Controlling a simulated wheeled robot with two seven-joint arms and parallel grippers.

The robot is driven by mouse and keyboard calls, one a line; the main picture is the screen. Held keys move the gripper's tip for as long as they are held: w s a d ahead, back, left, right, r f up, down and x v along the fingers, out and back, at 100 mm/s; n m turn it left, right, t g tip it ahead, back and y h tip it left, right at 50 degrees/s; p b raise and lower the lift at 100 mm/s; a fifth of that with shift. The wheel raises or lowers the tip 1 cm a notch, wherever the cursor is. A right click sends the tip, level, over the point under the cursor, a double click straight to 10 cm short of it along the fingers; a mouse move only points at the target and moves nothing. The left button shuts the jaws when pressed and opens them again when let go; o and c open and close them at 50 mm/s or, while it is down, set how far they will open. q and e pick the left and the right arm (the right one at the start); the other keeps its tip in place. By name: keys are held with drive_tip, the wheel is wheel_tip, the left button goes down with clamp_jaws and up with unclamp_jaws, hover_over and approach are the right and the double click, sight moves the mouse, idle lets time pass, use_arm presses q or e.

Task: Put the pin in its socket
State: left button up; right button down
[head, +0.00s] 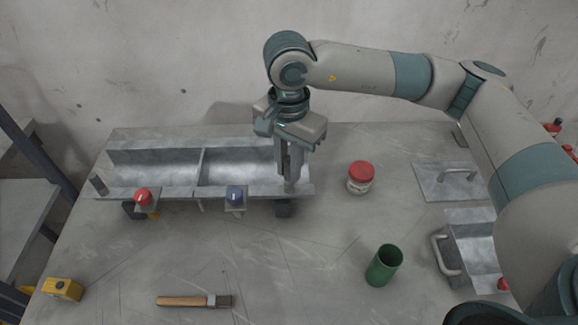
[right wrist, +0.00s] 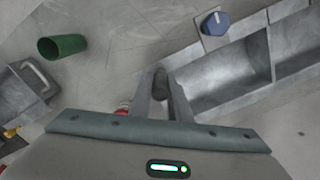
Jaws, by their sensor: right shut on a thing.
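My right gripper (head: 290,178) points down at the right end of a grey metal trough (head: 252,192). It is shut on a grey pin (head: 291,187), which shows as a short dark cylinder between the fingers in the right wrist view (right wrist: 159,78). The pin is roughly upright by the trough's front right corner. I cannot tell whether its lower end touches or enters anything. No socket can be made out there; the fingers and pin cover that spot. Another short grey cylinder (head: 98,184) stands at the trough's left end. My left gripper is not in view.
The trough's front carries a red knob (head: 143,196) and a blue knob (head: 235,195). A red-lidded jar (head: 360,178), a green cup (head: 383,266), a handled plate (head: 440,184) and a handled bin (head: 474,252) stand right. A brush (head: 190,301) and yellow box (head: 62,289) lie in front.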

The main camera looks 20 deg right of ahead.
drive_tip(key=shift+f, duration=0.7)
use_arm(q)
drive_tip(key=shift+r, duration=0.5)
use_arm(e)
drive_tip(key=shift+f, duration=0.15)
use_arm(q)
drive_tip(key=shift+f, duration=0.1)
use_arm(e)
drive_tip(key=shift+f, duration=0.1)
drive_tip(key=c, duration=1.7)
unclamp_jaws()
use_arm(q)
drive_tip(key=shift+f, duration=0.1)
use_arm(e)
drive_tip(key=shift+o, duration=0.2)
